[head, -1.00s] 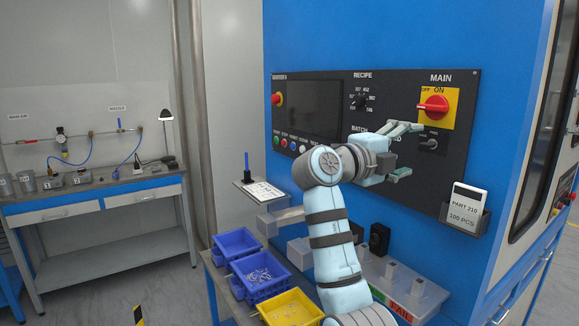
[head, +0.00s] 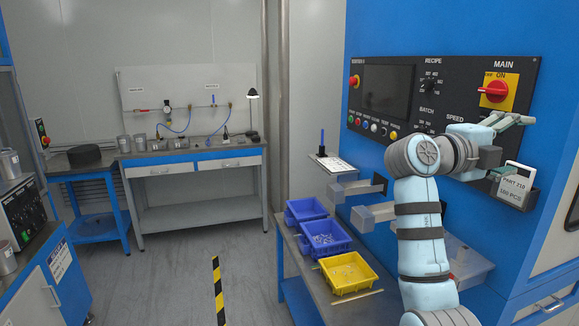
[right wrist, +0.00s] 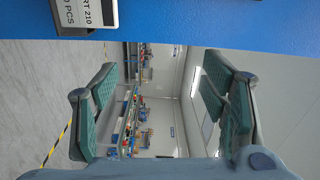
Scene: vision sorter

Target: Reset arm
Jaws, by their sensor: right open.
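My right gripper (head: 510,148) is open and empty in the head view, raised in front of the blue machine's black control panel (head: 470,92). Its fingers point right, below the red main switch (head: 494,89) and above the part card (head: 514,186). In the right wrist view the two green-padded fingers (right wrist: 162,110) stand wide apart with nothing between them. The card (right wrist: 86,14) shows there at the top left. My right arm hides part of the panel's lower edge. My left gripper is not in view.
A side table holds two blue bins (head: 326,238) and a yellow bin (head: 347,272). A clipboard shelf (head: 332,164) juts from the machine. A workbench (head: 190,165) stands at the back left. Open floor with a striped yellow-black marking (head: 217,290) lies between.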

